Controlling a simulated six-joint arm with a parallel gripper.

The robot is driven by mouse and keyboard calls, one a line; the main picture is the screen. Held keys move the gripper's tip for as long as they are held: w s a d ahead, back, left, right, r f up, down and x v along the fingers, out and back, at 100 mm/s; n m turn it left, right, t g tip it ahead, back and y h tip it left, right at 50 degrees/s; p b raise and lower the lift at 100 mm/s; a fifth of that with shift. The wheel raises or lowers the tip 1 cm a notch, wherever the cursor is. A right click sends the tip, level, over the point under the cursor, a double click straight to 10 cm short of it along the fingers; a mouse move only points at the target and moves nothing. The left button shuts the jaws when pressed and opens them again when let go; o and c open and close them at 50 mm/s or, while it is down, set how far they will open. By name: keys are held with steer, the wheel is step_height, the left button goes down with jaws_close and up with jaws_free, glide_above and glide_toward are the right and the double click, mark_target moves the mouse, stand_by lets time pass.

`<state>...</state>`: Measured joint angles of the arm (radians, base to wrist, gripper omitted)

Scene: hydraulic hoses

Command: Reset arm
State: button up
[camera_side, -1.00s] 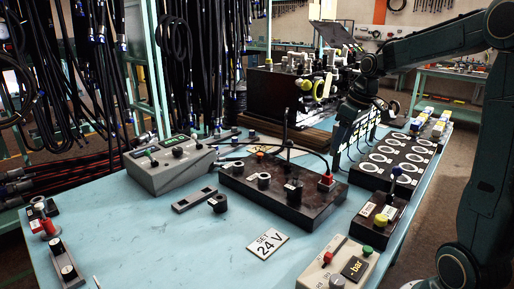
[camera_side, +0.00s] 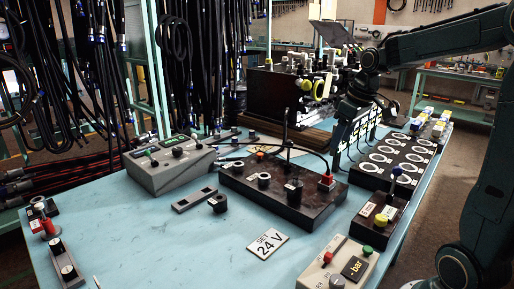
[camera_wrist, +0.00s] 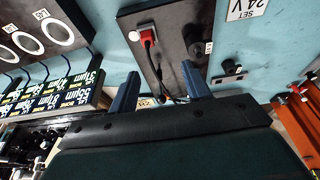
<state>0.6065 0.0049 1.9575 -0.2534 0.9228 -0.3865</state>
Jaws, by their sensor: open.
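My gripper (camera_wrist: 160,82) shows in the wrist view with its two blue fingers apart and nothing between them. Below the fingers lies the black block (camera_wrist: 165,40) with a red plug (camera_wrist: 149,37) and dark round fittings. In the side view my arm reaches in from the right, and its wrist hangs above the back right of the table. The fingertips are hard to make out there against the dark equipment. The same black block (camera_side: 240,183) sits mid-table in the side view, with a black cable arching over it.
Black hoses (camera_side: 185,60) hang behind.

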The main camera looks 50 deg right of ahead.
steer(key=s+a+t, duration=0.2)
steer(key=s+a, duration=1.3)
steer(key=a, duration=0.2)
steer(key=shift+s+a, duration=0.35)
steer(key=shift+s, duration=0.05)
steer(key=shift+r, duration=0.1)
